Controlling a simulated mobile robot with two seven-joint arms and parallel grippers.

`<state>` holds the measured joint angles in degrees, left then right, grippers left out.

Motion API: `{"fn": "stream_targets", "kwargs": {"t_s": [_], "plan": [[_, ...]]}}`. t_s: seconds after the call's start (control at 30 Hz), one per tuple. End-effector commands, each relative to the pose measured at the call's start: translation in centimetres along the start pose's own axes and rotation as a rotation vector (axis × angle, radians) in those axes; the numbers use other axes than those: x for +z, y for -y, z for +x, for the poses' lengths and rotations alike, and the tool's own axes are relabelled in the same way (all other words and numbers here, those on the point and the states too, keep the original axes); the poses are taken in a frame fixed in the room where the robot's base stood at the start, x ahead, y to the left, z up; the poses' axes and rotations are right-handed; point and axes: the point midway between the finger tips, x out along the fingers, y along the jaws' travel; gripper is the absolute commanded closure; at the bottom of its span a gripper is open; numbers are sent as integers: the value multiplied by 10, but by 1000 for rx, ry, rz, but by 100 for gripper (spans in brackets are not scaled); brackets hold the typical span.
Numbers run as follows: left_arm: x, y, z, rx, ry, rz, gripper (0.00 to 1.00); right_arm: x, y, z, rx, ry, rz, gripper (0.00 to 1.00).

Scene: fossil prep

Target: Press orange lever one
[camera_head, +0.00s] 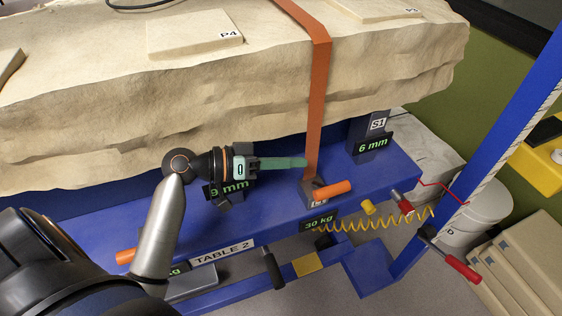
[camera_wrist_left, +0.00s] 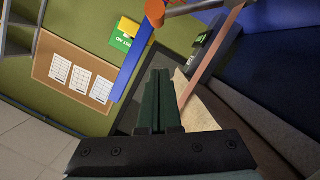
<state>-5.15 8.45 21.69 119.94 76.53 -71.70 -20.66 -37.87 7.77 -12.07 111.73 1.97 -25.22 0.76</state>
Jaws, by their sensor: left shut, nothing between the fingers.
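An orange lever (camera_head: 332,189) sticks out to the right from a small ratchet block (camera_head: 313,193) at the foot of the orange strap, above a "30 kg" display. A second orange lever (camera_head: 125,256) shows at the lower left, partly behind my arm. I cannot read which lever is number one. My left gripper (camera_head: 306,162) is shut and empty, its green fingers pointing right, just above and left of the right-hand lever and close to the strap. In the left wrist view the shut fingers (camera_wrist_left: 160,75) show, with an orange rounded end (camera_wrist_left: 155,12) beyond them. My right gripper is not in view.
A large pale rock slab (camera_head: 240,90) lies on the blue table (camera_head: 270,215), held by the orange strap (camera_head: 318,90). A yellow coiled hose (camera_head: 375,225), a red-handled crank (camera_head: 455,262) and a blue post (camera_head: 490,140) stand at right.

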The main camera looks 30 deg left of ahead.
Motion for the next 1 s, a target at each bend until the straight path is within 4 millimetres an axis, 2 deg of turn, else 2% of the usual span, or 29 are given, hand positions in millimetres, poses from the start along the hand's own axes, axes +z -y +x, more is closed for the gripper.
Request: {"fn": "stream_targets", "kwargs": {"t_s": [0.1,0.23,0.3,0.5,1.0], "plan": [[-2,-2,28,5,-4,-3,100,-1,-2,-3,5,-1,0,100],[-2,-2,54,4,-3,-2,100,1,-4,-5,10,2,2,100],[14,0,56,0,0,-8,100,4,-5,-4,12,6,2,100],[34,0,60,-1,-1,-3,100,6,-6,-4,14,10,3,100],[40,0,61,-3,0,3,100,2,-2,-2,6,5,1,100]]}}
